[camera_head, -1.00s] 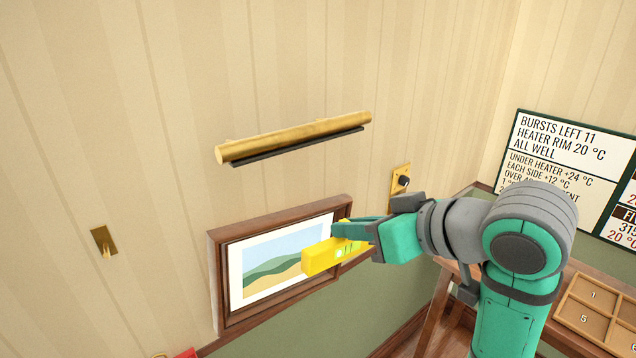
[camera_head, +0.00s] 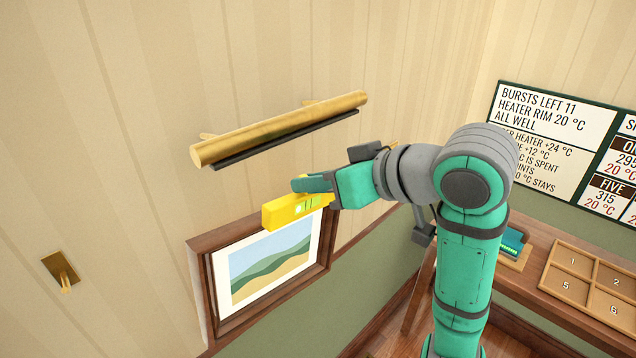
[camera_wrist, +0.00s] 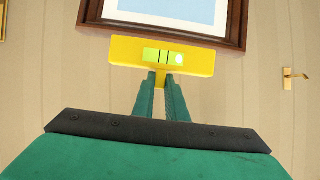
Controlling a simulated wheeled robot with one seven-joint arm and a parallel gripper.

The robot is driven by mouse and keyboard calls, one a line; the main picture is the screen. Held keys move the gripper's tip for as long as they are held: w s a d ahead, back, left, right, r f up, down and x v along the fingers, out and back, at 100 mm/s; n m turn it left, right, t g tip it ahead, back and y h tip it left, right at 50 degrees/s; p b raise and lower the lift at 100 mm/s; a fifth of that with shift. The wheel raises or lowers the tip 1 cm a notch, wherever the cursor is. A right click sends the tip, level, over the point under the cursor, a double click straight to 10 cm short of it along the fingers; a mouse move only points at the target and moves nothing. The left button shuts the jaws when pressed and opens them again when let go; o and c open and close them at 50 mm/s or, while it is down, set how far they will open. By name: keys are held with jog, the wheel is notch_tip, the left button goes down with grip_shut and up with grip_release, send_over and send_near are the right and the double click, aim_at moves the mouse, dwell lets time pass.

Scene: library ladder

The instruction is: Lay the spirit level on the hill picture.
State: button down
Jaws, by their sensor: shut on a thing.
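The yellow spirit level (camera_head: 283,212) is held in my gripper (camera_head: 312,194), which is shut on it. In the head view the level overlaps the top edge of the hill picture (camera_head: 236,309), a framed landscape on the wall. I cannot tell whether they touch. In the wrist view the level (camera_wrist: 128,50) lies across the fingertips of my gripper (camera_wrist: 160,82), with its green vial and bubble showing. The picture's frame (camera_wrist: 236,22) shows beyond it, partly hidden. In the head view, part of the picture's top rail is hidden by the level and gripper.
A brass picture light (camera_head: 280,127) juts from the wall above the picture. A brass hook plate (camera_head: 61,268) is on the wall at left. At right stand a wooden table with a numbered tray (camera_head: 569,282) and a notice board (camera_head: 556,128).

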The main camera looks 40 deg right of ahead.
aim_at(303, 175)
jog(key=shift+w+a+f, duration=0.1)
jog(key=shift+w, duration=0.6)
jog(key=shift+w+a+f, duration=0.15)
jog(key=shift+w, duration=0.6)
jog(key=shift+w+a+f, duration=0.1)
jog(key=shift+w, duration=0.6)
jog(key=shift+w+f, duration=0.2)
jog(key=shift+w, duration=0.15)
jog(key=shift+w+a+f, duration=0.1)
jog(key=shift+w+f, duration=0.05)
jog(key=shift+w, duration=0.35)
jog(key=shift+w+a+f, duration=0.1)
jog(key=shift+f, duration=0.35)
jog(key=c, duration=1.3)
grip_release()
